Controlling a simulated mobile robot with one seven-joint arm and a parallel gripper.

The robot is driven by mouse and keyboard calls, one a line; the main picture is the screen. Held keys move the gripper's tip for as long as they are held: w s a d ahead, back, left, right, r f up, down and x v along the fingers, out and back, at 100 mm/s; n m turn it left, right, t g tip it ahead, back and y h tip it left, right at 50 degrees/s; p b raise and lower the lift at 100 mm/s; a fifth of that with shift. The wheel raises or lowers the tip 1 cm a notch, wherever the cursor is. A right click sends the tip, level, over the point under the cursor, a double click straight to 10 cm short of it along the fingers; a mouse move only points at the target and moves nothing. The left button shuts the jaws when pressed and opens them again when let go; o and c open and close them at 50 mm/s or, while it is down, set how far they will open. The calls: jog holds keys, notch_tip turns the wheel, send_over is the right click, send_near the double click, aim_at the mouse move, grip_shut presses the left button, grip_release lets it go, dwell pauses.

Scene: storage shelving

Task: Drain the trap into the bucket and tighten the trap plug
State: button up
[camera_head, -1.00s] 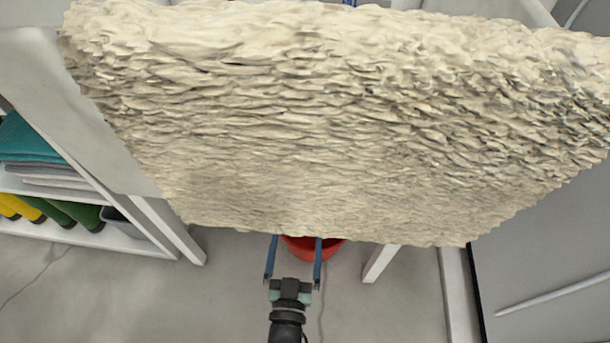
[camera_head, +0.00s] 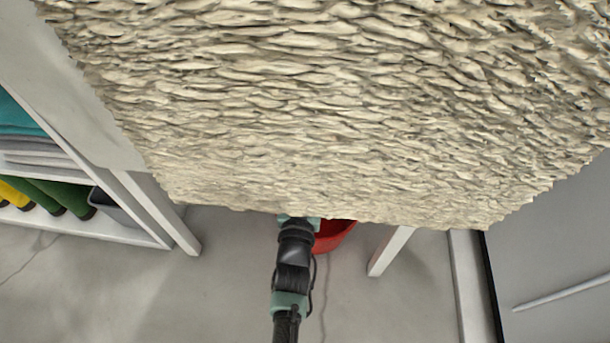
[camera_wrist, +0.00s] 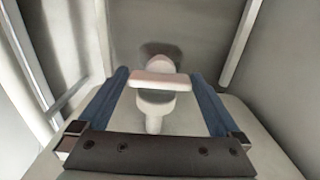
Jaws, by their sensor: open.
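The red bucket (camera_head: 336,234) stands on the floor in the head view, partly hidden by the rough slab's edge and my arm. A white trap-like fitting (camera_wrist: 156,101) shows in the wrist view, with a wide flat bar (camera_wrist: 161,80) across it and a rounded part beyond. I cannot tell which piece is the plug. My gripper (camera_wrist: 159,73) is open, its two blue fingers on either side of the fitting with gaps to both. In the head view the fingers are hidden beneath the slab. No water is visible.
A large, rough beige slab (camera_head: 340,110) covers the space above my gripper. White legs (camera_head: 160,212) and (camera_head: 390,250) stand on either side. A shelf with folded cloths and green and yellow items (camera_head: 45,190) is at left. A grey panel (camera_head: 560,260) is at right.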

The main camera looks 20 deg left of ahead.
jog(key=c, duration=1.1)
jog(key=shift+c, duration=0.2)
